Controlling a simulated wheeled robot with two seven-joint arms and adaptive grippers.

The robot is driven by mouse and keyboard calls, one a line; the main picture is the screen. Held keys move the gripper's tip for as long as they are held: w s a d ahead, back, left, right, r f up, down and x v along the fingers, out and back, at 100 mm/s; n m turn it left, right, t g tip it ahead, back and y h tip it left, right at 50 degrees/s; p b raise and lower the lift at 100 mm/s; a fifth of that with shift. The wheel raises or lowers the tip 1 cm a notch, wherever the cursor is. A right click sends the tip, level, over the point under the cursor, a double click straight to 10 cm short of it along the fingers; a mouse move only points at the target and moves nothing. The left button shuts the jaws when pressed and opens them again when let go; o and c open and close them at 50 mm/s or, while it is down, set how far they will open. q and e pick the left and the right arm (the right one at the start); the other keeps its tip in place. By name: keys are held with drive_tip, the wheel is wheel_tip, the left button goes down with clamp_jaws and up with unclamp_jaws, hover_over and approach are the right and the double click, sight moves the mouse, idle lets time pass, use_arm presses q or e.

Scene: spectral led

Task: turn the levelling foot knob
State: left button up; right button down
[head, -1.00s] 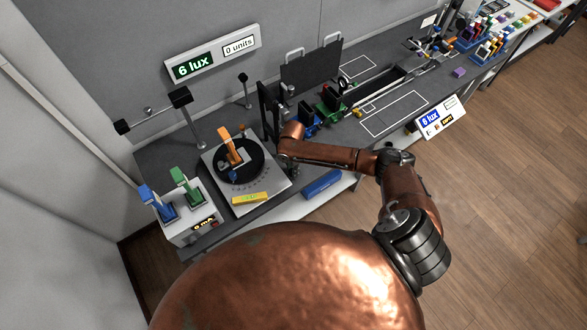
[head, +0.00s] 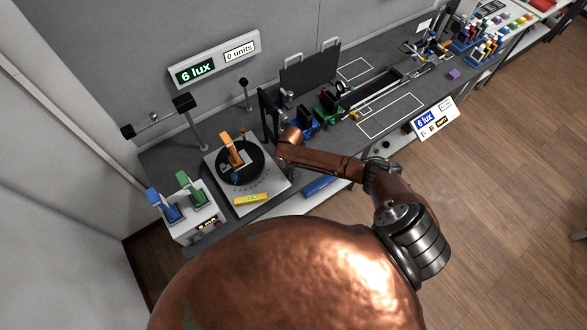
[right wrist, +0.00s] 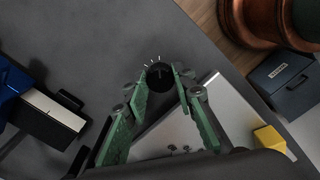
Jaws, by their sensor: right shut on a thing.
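A small round black knob (right wrist: 159,76) with white tick marks beside it stands on the dark bench top in the right wrist view. My right gripper (right wrist: 162,84) has its two green fingers on either side of the knob, shut on it at the fingertips. In the head view my copper right arm reaches over the bench beside the turntable unit (head: 262,192). The knob and fingertips cannot be made out there. My left gripper is not in view.
A yellow block (right wrist: 268,140) lies on the light plate beside the gripper. A dark blue box (right wrist: 281,82) is at the right. A blue carriage (head: 303,121) and green carriage (head: 328,106) stand behind the arm. A switch box (head: 196,216) is at the left.

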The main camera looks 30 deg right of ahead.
drive_tip(key=shift+w+a+r, duration=0.1)
drive_tip(key=shift+w, duration=0.1)
idle(0.3)
drive_tip(key=c, duration=1.9)
unclamp_jaws()
drive_tip(key=o, duration=0.3)
drive_tip(key=shift+s, duration=0.1)
wheel_tip(320, 180, up, 12)
